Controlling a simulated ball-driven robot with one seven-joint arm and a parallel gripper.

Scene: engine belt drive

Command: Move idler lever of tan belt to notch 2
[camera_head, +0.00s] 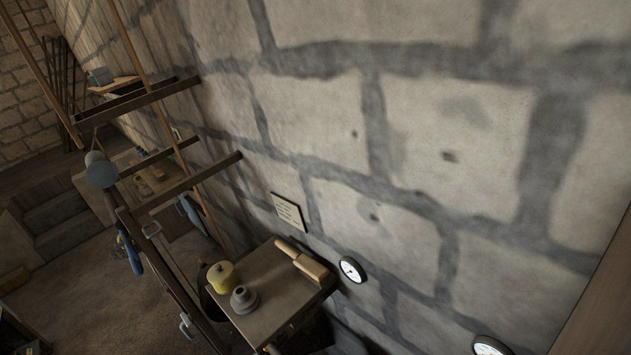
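Long tan strips, perhaps belts, run diagonally at the upper left; one (157,108) passes the dark wooden beams and another (36,69) lies further left. I cannot tell which is the tan belt of the task. No idler lever or notches can be made out clearly. A grey-blue round disc (101,171) sits at the top of a dark post (165,255). My gripper does not show in this view.
A small table (290,296) against the stone wall holds a yellow canister (222,276), a grey stepped piece (243,299) and wooden pieces (302,260). Round gauges (352,270) and a plaque (289,213) are on the wall. Floor (75,290) shows at lower left.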

